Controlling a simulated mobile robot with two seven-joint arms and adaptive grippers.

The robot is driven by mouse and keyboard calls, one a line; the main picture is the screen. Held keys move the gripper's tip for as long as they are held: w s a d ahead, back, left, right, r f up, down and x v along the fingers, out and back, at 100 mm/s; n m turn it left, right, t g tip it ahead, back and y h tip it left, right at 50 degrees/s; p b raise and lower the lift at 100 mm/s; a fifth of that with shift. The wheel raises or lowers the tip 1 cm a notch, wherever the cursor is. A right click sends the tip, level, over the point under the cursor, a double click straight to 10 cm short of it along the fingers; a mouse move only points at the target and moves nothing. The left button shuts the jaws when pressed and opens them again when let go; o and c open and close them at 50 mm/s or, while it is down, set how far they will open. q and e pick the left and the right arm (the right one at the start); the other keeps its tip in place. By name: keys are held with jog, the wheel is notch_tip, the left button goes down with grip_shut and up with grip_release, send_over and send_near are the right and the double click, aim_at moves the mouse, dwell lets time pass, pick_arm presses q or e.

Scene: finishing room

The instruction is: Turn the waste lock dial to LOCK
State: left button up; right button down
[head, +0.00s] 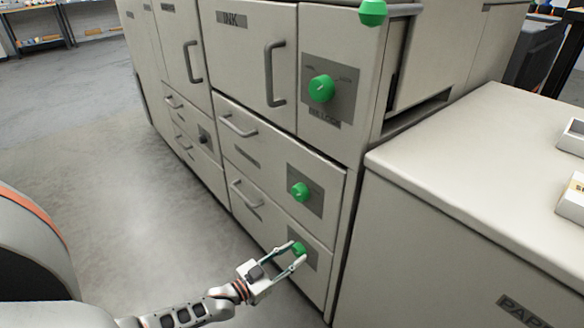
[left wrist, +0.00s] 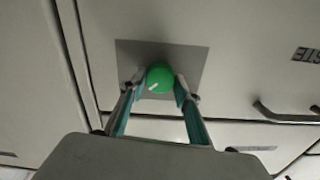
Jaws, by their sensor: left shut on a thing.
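The waste lock dial (head: 298,249) is a green knob on a grey plate (head: 311,258) on the lowest drawer front of the cabinet. My left gripper (head: 299,254) has its fingers on either side of this knob and is shut on it. In the left wrist view the green dial (left wrist: 159,77) sits between the two fingertips (left wrist: 160,85), with a short white pointer mark at its lower left. The lettering on its plate is not readable. A partial label (left wrist: 306,55) ending in the letters of "WASTE" shows at the right. My right gripper is not in view.
Two more green dials sit above, one on the middle drawer (head: 300,193) and one on the upper panel (head: 321,88). Bar handles (head: 247,194) stick out from the drawers. A pale counter (head: 480,150) stands at the right. The floor (head: 130,170) at the left is clear.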

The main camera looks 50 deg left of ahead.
pick_arm(q)
jog(key=shift+m, duration=0.3)
dwell(0.4)
jog(key=o, duration=1.1)
jog(key=s, duration=1.2)
jog(key=shift+a, duration=0.45)
